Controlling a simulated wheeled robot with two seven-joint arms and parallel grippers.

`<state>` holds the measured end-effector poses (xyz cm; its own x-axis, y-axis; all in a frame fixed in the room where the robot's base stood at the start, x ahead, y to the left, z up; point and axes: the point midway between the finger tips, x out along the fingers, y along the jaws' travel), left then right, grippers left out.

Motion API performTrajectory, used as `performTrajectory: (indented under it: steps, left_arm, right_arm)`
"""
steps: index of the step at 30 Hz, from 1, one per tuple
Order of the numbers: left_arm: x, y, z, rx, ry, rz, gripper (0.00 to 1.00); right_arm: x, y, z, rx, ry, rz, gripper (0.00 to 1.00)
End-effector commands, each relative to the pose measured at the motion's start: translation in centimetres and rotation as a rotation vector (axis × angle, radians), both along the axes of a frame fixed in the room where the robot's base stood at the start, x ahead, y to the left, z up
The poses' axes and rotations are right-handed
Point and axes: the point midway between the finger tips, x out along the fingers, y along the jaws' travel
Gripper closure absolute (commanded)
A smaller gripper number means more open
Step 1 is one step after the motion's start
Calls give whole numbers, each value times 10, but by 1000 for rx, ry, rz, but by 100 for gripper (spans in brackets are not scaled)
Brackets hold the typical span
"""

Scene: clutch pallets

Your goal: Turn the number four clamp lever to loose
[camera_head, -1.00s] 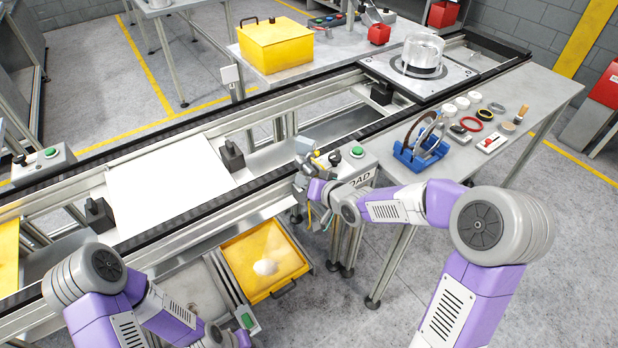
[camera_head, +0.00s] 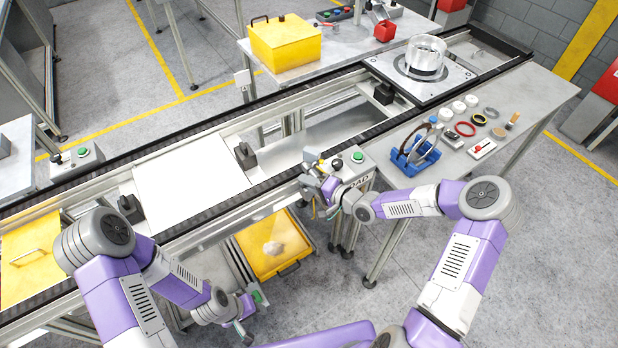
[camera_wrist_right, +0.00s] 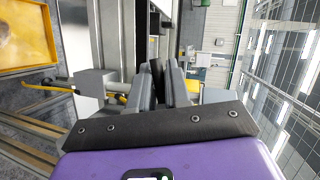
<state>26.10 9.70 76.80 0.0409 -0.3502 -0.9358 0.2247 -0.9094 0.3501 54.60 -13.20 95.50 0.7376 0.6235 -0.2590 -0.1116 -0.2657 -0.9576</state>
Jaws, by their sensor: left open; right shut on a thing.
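My right gripper (camera_head: 318,178) is at the front rail of the conveyor, just left of the LOAD button box (camera_head: 352,168). In the right wrist view its fingers (camera_wrist_right: 160,82) are closed on a narrow dark piece (camera_wrist_right: 156,72), mostly hidden between them. I cannot tell for certain that this piece is the clamp lever, and no number four is readable. A yellow rod (camera_wrist_right: 48,87) and a pale block (camera_wrist_right: 92,88) lie left of the fingers. My left gripper (camera_head: 246,328) is low at the front, open, clear of the conveyor.
A yellow bin (camera_head: 300,262) sits below the conveyor. A white plate (camera_head: 195,198) and dark blocks (camera_head: 246,156) are on the conveyor. A pallet (camera_head: 450,82) carries a clear cylinder (camera_head: 425,55). A blue rack (camera_head: 405,160) and small parts cover the right table.

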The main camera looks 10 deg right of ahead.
Motion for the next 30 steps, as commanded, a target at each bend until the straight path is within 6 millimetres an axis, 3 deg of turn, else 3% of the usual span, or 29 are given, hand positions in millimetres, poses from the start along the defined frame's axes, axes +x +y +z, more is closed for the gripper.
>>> performTrajectory:
  steps: [20,21,24,30]
  left_arm:
    - [0,0,7,0,0,0,57]
    - [0,0,7,0,0,0,57]
    - [0,0,7,0,0,0,57]
    - [0,0,7,0,0,0,57]
  right_arm:
    - [1,1,3,57,16,0,100]
    - [1,1,3,56,17,0,78]
    - [1,1,3,56,17,0,63]
    - [0,1,2,55,18,0,62]
